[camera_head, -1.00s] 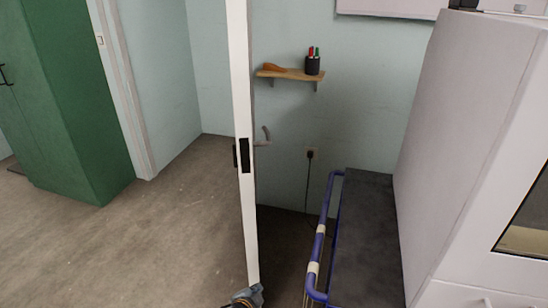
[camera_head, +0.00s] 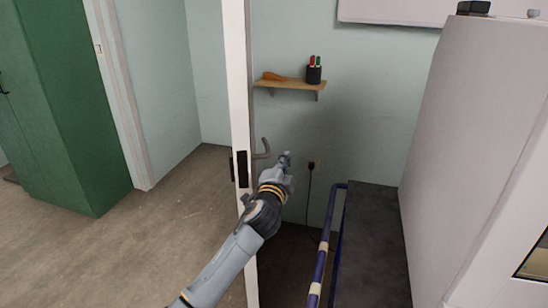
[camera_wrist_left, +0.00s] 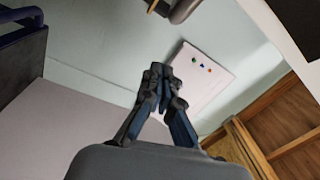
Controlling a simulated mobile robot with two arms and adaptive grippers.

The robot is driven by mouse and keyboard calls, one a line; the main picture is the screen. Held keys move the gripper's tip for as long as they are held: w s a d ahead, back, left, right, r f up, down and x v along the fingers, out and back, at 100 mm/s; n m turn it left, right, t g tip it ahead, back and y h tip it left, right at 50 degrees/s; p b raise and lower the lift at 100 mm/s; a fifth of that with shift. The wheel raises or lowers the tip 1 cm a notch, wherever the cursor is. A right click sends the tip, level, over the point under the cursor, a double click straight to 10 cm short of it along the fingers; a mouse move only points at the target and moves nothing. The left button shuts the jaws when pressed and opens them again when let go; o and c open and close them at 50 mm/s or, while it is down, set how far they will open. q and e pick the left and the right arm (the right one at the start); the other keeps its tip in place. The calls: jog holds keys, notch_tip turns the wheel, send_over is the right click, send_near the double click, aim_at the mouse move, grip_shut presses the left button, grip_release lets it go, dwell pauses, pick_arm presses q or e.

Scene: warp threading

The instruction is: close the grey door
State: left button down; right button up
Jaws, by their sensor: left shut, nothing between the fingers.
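The door (camera_head: 237,80) stands open, seen nearly edge-on in the head view as a tall pale strip with a dark latch plate. Its lever handle (camera_head: 263,150) sticks out to the right of the edge. My left gripper (camera_head: 286,157) is shut and empty, just right of the handle and apart from it as far as I can tell. My left forearm crosses in front of the lower door edge and hides part of it. The shut fingers also show in the left wrist view (camera_wrist_left: 160,74). My right gripper is not in view.
A cart with a blue rail (camera_head: 321,255) and dark top (camera_head: 368,235) stands to the right, beside a large pale cabinet (camera_head: 460,120). A small shelf (camera_head: 292,84) with a pen cup is on the wall. A green cabinet (camera_head: 65,110) stands left. The floor (camera_head: 130,240) left of the door is clear.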

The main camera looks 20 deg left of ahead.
pick_arm(q)
jog(key=shift+w+a+f+p, duration=0.25)
jog(key=shift+w+a, duration=0.35)
jog(key=shift+a, duration=0.3)
jog(key=shift+w+a+f+p, duration=0.2)
jog(key=shift+w+a, duration=0.4)
jog(key=shift+a, duration=0.3)
